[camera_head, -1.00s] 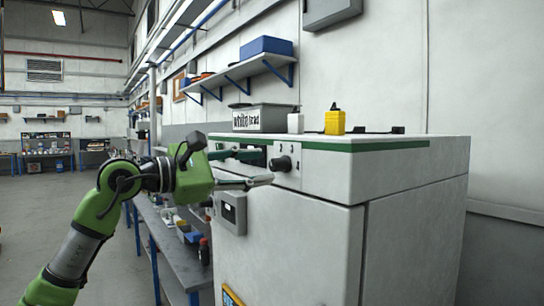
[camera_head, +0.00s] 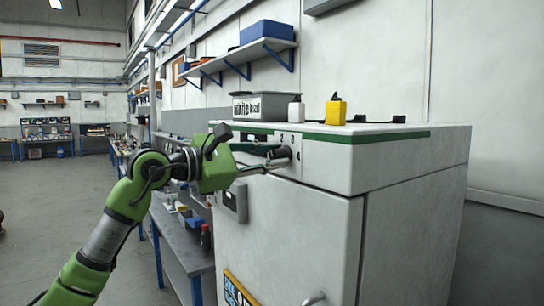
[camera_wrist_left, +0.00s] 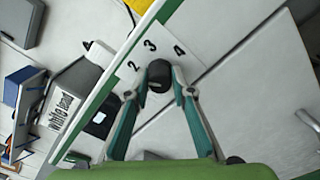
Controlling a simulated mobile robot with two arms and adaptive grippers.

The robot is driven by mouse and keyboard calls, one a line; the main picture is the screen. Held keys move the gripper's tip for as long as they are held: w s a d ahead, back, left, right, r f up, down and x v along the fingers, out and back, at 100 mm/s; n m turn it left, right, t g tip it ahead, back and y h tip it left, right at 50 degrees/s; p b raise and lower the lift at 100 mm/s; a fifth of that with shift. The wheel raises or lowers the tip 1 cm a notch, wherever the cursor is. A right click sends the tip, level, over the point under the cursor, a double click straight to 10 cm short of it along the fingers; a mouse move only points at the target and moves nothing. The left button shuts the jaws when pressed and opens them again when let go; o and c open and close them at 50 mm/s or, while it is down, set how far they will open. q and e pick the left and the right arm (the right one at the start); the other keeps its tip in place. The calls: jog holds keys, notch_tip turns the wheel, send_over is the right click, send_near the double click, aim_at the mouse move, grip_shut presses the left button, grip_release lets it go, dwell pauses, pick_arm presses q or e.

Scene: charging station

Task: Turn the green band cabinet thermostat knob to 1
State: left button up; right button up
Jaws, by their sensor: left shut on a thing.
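The white cabinet (camera_head: 290,230) with a green band (camera_head: 375,137) along its top edge stands at the middle right. Its dark thermostat knob (camera_wrist_left: 159,74) sits on the front panel, with the numbers 2, 3 and 4 showing around it in the left wrist view. My left gripper (camera_head: 275,158) is at the panel, shut on the knob, with one finger on each side of it. It also shows in the left wrist view (camera_wrist_left: 160,82). The number 1 is not visible, and the fingers cover part of the knob. My right gripper is not in view.
A grey bin (camera_head: 262,105) labelled with text, a white bottle (camera_head: 296,111) and a yellow bottle (camera_head: 336,112) stand on or behind the cabinet top. A small grey box (camera_head: 234,201) juts from the cabinet front below the gripper. A workbench (camera_head: 178,240) runs along the left.

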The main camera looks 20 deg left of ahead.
pick_arm(q)
jog(key=shift+n, duration=0.4)
jog(key=n, duration=1.1)
jog(key=shift+r, duration=0.1)
dwell(0.6)
jog(key=o, duration=1.1)
jog(key=shift+a, duration=0.1)
jog(key=v, duration=1.2)
